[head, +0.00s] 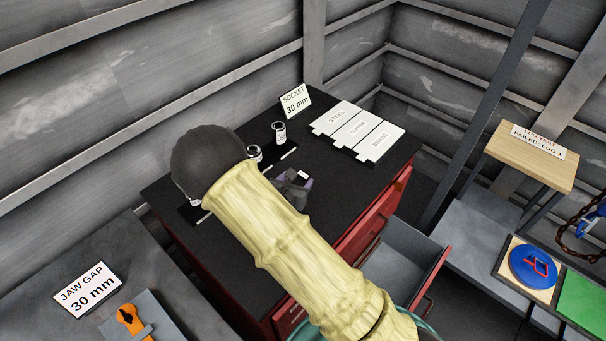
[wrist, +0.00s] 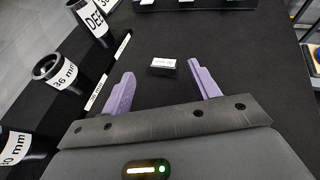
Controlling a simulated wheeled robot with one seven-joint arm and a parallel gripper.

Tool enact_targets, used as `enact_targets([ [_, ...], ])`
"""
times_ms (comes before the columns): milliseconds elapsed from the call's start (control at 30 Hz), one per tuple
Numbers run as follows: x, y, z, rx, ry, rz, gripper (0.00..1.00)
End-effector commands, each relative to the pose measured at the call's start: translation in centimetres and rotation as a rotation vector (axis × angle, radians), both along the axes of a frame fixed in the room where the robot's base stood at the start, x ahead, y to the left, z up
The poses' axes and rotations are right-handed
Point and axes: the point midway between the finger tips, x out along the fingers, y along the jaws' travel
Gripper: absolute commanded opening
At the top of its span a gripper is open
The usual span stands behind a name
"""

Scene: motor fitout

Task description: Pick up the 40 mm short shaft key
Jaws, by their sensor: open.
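A small dark block with a white label on top (wrist: 163,63) lies on the black bench top. It may be the short shaft key, but its label is too small to read for sure. It also shows as a small white patch in the head view (head: 303,175). My gripper (wrist: 160,70) is open, with its two purple fingers spread to the left and right of the block. The block sits at or just beyond the fingertips, apart from both. In the head view my gripper (head: 293,187) is low over the bench, partly hidden by my arm.
Dark sockets with white labels stand to the left in the wrist view, one marked 36 mm (wrist: 55,70). Behind are a SOCKET 30 mm sign (head: 296,101) and white plates marked STEEL, COPPER and BRASS (head: 357,128). A red-fronted drawer (head: 405,260) stands open.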

Motion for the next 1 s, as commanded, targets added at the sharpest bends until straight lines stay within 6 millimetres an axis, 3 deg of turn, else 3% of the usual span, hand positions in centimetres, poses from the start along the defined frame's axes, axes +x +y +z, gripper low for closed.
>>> enact_targets([
  [467, 0.8, -0.4, -0.4, 0.0, 0.001, 0.0, 0.61],
  [833, 4.2, -2.2, -2.2, -0.001, 0.0, -0.001, 0.61],
  [1000, 4.8, -2.3, -2.6, 0.001, 0.0, 0.001, 0.61],
])
